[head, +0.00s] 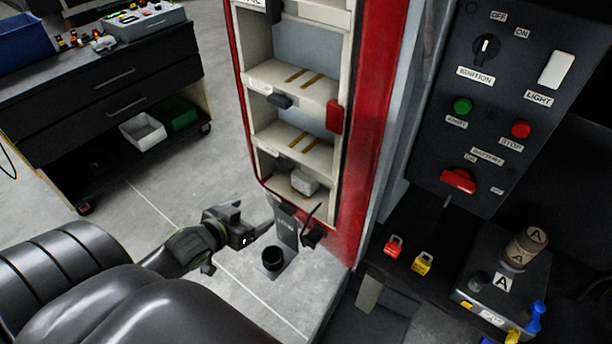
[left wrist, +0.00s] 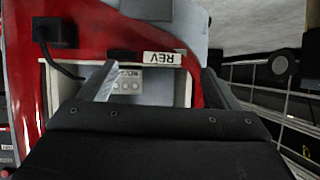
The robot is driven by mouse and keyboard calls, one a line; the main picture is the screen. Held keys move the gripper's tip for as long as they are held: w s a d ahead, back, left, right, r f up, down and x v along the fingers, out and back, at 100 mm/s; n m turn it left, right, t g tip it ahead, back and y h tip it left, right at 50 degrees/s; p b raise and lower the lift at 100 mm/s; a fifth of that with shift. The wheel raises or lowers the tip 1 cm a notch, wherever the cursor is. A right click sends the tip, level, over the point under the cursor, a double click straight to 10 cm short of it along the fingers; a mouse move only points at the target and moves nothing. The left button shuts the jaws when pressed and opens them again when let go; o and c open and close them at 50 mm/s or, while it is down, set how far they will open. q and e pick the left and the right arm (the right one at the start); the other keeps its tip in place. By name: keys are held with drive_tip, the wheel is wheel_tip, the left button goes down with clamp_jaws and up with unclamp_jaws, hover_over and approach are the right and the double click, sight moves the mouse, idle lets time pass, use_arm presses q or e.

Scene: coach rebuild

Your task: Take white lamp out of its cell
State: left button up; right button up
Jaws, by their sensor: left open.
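The white lamp (head: 304,182) is a small pale block in the lowest cell of the red-framed rack (head: 357,185). In the left wrist view the white lamp (left wrist: 126,87) shows inside the cell, with round marks on its face. An upside-down REV label (left wrist: 163,58) is on the cell's edge there. My left gripper (head: 268,230) is open and empty, low in front of the rack and below the lamp. In the left wrist view its fingers (left wrist: 155,88) spread across the cell's opening, with the lamp beyond them, apart from it. My right gripper is not in view.
A black plug on a cable (head: 313,237) hangs at the rack's lower right; the plug (left wrist: 53,32) also shows in the left wrist view. The control panel (head: 490,110) is at right, a drawer cart (head: 110,90) at left.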

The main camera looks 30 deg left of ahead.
sight(300, 181)
use_arm(q)
drive_tip(key=d+r+t+h, duration=0.15)
drive_tip(key=d+r, duration=0.25)
drive_tip(key=r, duration=0.5)
drive_tip(key=shift+m, duration=0.5)
drive_tip(key=x, duration=1.1)
drive_tip(key=p+x, duration=0.1)
drive_tip(key=x, duration=0.5)
drive_tip(key=shift+s+d+f, duration=0.1)
drive_tip(key=shift+d+f, duration=0.2)
drive_tip(key=shift+d, duration=0.05)
drive_tip(key=c, duration=1.1)
